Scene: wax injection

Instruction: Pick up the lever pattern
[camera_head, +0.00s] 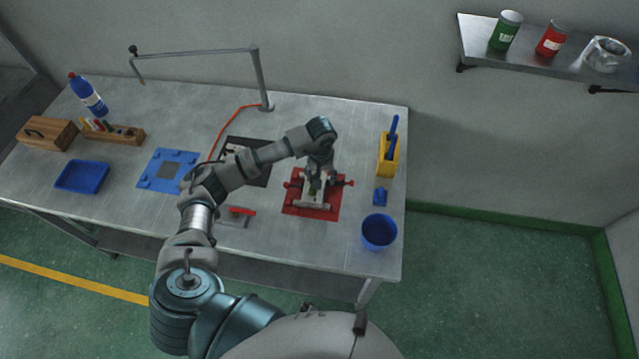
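My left arm reaches from the lower left across the table, and its gripper (317,185) points down over a fixture on the red mat (332,211). The fixture (315,204) has grey metal parts and red knobs at its sides. A small greenish patch shows close to the fingertips; it may be the lever pattern, but it is too small and covered to be sure. The fingers are too small to tell whether they are open or shut, or touching anything. My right gripper is out of view.
A blue bucket (379,232), a small blue block (379,197) and a yellow holder (387,160) stand right of the mat. A red-handled clamp (241,212) lies left. Further left are a blue mat (166,171), a blue tray (82,177) and a lamp-like metal arm (258,78).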

